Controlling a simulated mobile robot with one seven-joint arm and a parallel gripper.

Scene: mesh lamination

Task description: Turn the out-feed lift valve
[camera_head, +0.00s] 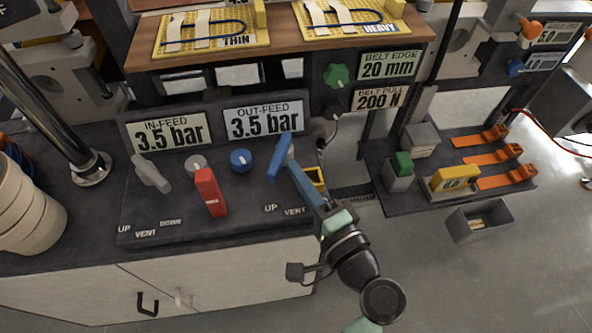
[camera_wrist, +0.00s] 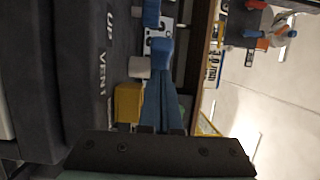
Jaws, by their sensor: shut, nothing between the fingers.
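The out-feed lift valve is most likely the blue lever (camera_head: 279,158) at the right end of the control panel (camera_head: 130,215), below the OUT-FEED display (camera_head: 263,119) reading 3.5 bar. It leans, with its upper end to the right. UP and VENT labels (camera_head: 282,210) lie in front of it. My gripper (camera_head: 292,165) has its blue fingers together and empty, tips close beside the lever's right side; I cannot tell whether they touch. In the wrist view the shut fingers (camera_wrist: 162,48) point up the picture, with a blue part (camera_wrist: 150,12) beyond them.
A red lever (camera_head: 209,192), a blue knob (camera_head: 240,160), a grey knob (camera_head: 195,163) and a grey lever (camera_head: 150,173) stand left on the panel. A yellow block (camera_wrist: 128,102) sits beside my fingers. A wooden shelf (camera_head: 290,47) overhangs behind. Open floor lies front right.

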